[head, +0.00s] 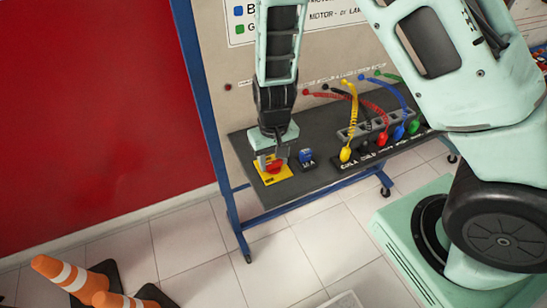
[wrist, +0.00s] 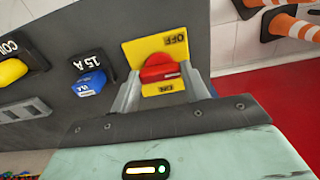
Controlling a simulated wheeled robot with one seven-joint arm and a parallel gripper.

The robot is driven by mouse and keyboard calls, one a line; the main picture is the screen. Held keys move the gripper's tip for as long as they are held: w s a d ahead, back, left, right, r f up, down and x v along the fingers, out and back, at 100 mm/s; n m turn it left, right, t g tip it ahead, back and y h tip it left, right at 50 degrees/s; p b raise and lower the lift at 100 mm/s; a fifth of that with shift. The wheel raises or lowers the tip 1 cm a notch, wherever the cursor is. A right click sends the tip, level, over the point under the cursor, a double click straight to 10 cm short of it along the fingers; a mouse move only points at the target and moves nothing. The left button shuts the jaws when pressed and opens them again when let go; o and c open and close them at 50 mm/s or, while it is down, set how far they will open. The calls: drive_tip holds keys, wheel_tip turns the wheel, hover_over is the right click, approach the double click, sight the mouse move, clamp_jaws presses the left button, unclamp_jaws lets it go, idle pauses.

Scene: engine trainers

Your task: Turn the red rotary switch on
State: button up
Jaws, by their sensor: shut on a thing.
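The red rotary switch (wrist: 160,70) sits on a yellow plate (wrist: 147,49) marked OFF on one edge; the lettering on the near edge is too small to read surely. In the head view the switch (head: 275,165) and its yellow plate (head: 265,178) are at the left end of the dark shelf. My gripper (wrist: 162,82) is at the switch, with one finger on each side of the red knob, shut on it. In the head view my gripper (head: 274,160) comes down from above and hides part of the knob.
A blue switch (wrist: 88,83) marked 15 A is just beside the yellow plate. Coloured plugs with coiled cables (head: 345,152) stand farther right on the dark shelf (head: 315,180). A red wall (head: 90,100) is at left.

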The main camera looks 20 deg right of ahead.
sight(273, 162)
drive_tip(key=shift+m, duration=0.3)
drive_tip(key=m+p, duration=0.1)
drive_tip(key=m, duration=0.3)
drive_tip(key=shift+r+p, duration=0.1)
drive_tip(key=shift+p, duration=0.3)
drive_tip(key=m+p, duration=0.1)
drive_tip(key=m, duration=0.3)
drive_tip(key=shift+m+p, duration=0.3)
drive_tip(key=shift+p, duration=0.05)
drive_tip(key=m+p, duration=0.1)
drive_tip(key=m, duration=0.3)
drive_tip(key=shift+p, duration=0.35)
drive_tip(key=shift+m+p, duration=0.8)
drive_tip(key=shift+m, duration=1.4)
drive_tip(key=o, duration=1)
wheel_tip(273, 162, up, 17)
drive_tip(key=shift+r+p, duration=0.15)
drive_tip(key=shift+p, duration=0.5)
